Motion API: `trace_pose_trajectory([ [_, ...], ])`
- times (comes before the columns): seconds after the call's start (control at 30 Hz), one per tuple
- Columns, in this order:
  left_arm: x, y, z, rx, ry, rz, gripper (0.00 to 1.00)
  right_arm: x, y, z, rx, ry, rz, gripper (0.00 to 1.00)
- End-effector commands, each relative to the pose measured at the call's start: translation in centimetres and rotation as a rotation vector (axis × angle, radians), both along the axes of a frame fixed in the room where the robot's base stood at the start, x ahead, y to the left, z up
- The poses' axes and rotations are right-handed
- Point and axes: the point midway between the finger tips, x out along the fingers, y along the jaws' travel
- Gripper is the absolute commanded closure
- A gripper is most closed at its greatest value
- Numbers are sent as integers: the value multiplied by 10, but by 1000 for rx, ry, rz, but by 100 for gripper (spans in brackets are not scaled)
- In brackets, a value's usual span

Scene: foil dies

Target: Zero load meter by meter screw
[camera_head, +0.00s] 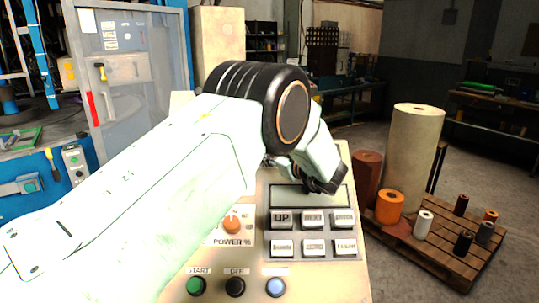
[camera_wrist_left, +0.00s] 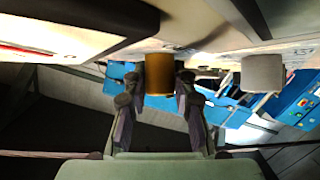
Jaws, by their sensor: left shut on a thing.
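The brass-coloured meter screw (camera_wrist_left: 159,76) is a short cylinder in the left wrist view. My left gripper (camera_wrist_left: 160,90) has a finger on each side of it and is shut on it. A dark-framed window with a pale face and a red line, seemingly the load meter (camera_wrist_left: 50,40), is at the upper left of that view. In the head view my left arm reaches over the control panel (camera_head: 322,282), and the gripper (camera_head: 324,183) is above the button display. The screw and the meter's reading cannot be made out there. My right gripper is in neither view.
The panel carries UP and other grey buttons (camera_head: 281,219), an orange POWER % knob (camera_head: 232,224) and START and OFF buttons. A grey cylinder (camera_wrist_left: 263,74) stands right of the screw in the wrist view. A pallet (camera_head: 440,252) with rolls is at the right.

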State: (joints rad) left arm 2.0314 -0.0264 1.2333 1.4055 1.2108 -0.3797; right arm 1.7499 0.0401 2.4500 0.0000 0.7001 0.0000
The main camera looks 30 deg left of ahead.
Motion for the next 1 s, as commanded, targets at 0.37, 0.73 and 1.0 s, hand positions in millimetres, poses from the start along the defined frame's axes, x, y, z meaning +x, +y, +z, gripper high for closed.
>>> trace_pose_trajectory([
  [0.37,1,0,4,-7,-14,21,100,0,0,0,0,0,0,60],
  [0.73,1,0,4,-7,-13,21,60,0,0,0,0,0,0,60],
  [1.0,0,0,2,-9,-10,20,50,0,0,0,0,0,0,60],
])
